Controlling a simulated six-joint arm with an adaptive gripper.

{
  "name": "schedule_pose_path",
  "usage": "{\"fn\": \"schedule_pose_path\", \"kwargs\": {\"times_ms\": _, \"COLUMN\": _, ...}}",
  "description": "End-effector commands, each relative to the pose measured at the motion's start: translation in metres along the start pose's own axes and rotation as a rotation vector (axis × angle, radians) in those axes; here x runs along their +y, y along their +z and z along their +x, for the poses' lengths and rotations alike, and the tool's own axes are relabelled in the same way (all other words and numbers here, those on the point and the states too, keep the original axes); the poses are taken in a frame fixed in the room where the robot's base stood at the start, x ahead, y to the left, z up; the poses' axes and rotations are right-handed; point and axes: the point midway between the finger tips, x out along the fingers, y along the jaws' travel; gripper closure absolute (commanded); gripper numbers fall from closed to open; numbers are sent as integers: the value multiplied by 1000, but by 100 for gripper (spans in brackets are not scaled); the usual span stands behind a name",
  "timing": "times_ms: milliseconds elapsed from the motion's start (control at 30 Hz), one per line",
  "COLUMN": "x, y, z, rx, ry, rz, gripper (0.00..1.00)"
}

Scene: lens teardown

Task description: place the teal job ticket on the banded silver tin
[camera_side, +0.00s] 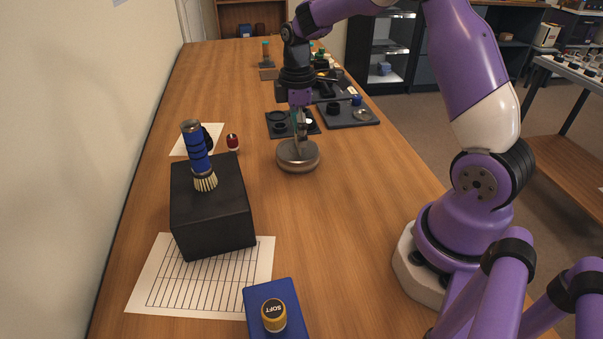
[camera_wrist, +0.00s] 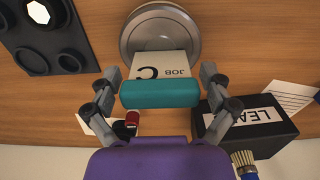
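The job ticket (camera_wrist: 160,94) has a teal bar and a white card printed "JOB C". In the wrist view the bar spans between the two fingers of my gripper (camera_wrist: 160,84), which touch both its ends. The card extends from the bar over the silver tin (camera_wrist: 188,21). In the side view the round, banded tin (camera_side: 298,163) stands on the table with my gripper (camera_side: 299,128) pointing down right above it. The ticket is mostly hidden there by my fingers, and I cannot tell whether its lower edge touches the lid.
A black box (camera_side: 212,215) with a blue brush (camera_side: 195,145) stands left of the tin. Dark trays (camera_side: 350,119) with parts lie behind. A blue block (camera_side: 262,297) bears a "SOFT" jar. Table to the tin's right is clear.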

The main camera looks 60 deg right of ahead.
Motion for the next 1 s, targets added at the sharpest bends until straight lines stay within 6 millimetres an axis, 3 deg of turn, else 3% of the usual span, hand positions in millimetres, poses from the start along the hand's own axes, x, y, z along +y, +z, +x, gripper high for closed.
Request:
{"fn": "schedule_pose_path", "kwargs": {"times_ms": 467, "x": 1, "y": 0, "z": -8, "rx": 1, "ry": 3, "rz": 0, "gripper": 0}}
{"fn": "schedule_pose_path", "kwargs": {"times_ms": 800, "x": 1, "y": 0, "z": -80, "rx": 3, "ry": 6, "rz": 0, "gripper": 0}}
{"fn": "schedule_pose_path", "kwargs": {"times_ms": 1000, "x": 1, "y": 0, "z": -113, "rx": 2, "ry": 3, "rz": 0, "gripper": 0}}
